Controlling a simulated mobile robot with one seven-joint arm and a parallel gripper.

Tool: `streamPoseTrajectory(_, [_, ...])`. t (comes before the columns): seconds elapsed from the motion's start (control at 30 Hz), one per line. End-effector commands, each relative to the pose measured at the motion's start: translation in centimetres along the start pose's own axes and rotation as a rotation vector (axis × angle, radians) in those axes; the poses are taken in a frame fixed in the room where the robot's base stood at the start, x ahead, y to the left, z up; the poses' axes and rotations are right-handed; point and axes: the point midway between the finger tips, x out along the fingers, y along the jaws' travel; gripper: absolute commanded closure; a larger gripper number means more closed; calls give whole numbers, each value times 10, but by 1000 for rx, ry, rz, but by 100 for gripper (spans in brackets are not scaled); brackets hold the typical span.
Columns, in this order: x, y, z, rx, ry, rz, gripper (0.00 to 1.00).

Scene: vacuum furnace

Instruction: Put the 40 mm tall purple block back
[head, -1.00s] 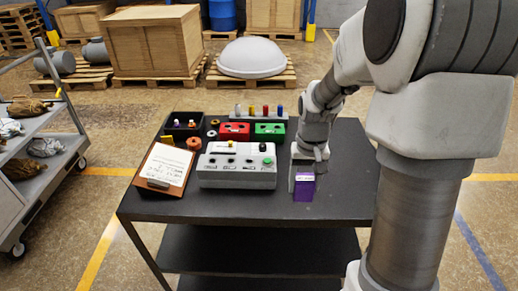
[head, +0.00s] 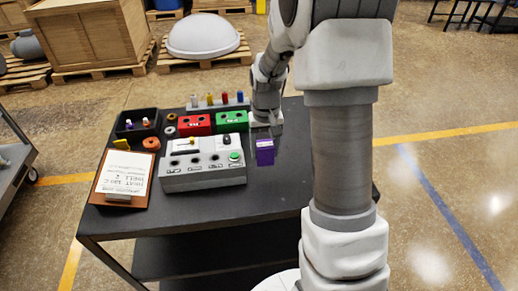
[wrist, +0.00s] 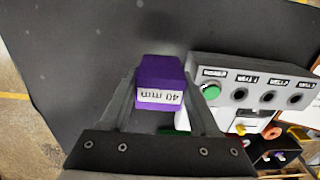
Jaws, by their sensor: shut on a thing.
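The purple block (head: 265,152) is in my gripper, above the dark table (head: 270,190) and just right of the grey control box. In the wrist view the purple block (wrist: 162,75) has a white label reading "40 mm" and sits between the two fingertips. My gripper (wrist: 160,98) is shut on it. My gripper (head: 265,138) points down in the head view. Whether the block touches the table is hard to tell.
The grey control box (head: 203,170) with a green button stands left of the block. Behind it are a red box (head: 194,124), a green box (head: 232,121), a rack (head: 215,106) with coloured pegs and a black bin (head: 136,122). A clipboard (head: 124,180) lies at left. The table's right front is clear.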

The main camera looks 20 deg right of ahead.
Motion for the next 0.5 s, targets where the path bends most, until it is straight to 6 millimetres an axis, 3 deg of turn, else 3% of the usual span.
streamPoseTrajectory(0.3, [30,10,-51,0,-1,0,100])
streamPoseTrajectory(0.5, [40,13,-68,-1,1,0,100])
